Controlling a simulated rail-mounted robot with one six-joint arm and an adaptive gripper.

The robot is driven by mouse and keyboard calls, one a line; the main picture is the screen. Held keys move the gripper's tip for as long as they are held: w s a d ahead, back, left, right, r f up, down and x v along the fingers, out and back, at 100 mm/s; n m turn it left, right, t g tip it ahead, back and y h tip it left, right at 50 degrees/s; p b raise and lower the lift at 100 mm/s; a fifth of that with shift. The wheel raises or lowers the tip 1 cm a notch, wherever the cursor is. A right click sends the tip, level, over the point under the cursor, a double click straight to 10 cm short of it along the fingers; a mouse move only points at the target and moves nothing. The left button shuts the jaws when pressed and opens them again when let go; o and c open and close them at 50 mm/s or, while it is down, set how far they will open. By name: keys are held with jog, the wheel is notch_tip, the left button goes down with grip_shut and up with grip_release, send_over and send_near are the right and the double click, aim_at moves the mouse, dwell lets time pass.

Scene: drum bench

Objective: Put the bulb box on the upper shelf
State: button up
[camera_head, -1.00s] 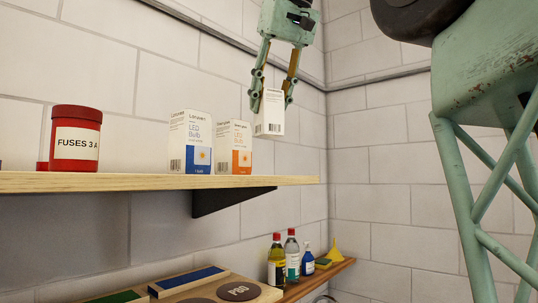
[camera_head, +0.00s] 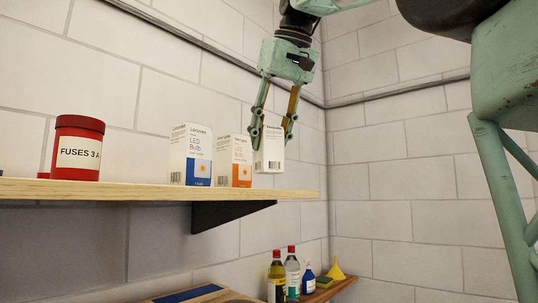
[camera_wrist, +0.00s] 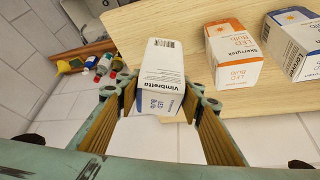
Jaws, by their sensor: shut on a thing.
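The bulb box (camera_head: 269,154) is a small white carton with a barcode, held upright in my gripper (camera_head: 272,130). My gripper is shut on its sides from above. In the head view the box hangs near the right end of the upper shelf (camera_head: 130,189), its base slightly above the shelf edge line. In the wrist view the box (camera_wrist: 160,85) shows "Vimbretto" and "LED Bulb" between the fingers (camera_wrist: 158,112). It overlaps the pale wooden shelf top (camera_wrist: 190,15) near an edge. Whether its base touches the shelf is not clear.
An orange-and-white bulb box (camera_head: 235,161) stands just left of the held box, with a blue-and-white one (camera_head: 191,154) beyond it. A red fuses tin (camera_head: 78,148) stands further left. Bottles (camera_head: 292,272) and a yellow funnel (camera_head: 336,268) are on a lower shelf.

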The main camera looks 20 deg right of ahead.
aim_at(269, 153)
jog(key=shift+f+b, duration=0.35)
jog(key=shift+f, duration=1.5)
jog(key=shift+f, duration=0.15)
jog(key=o, duration=0.8)
jog(key=shift+o, duration=0.2)
jog(key=shift+s+r, duration=0.15)
jog(key=shift+r, duration=0.4)
jog(key=p+v, duration=0.1)
jog(key=v, duration=1)
jog(key=shift+p, duration=0.3)
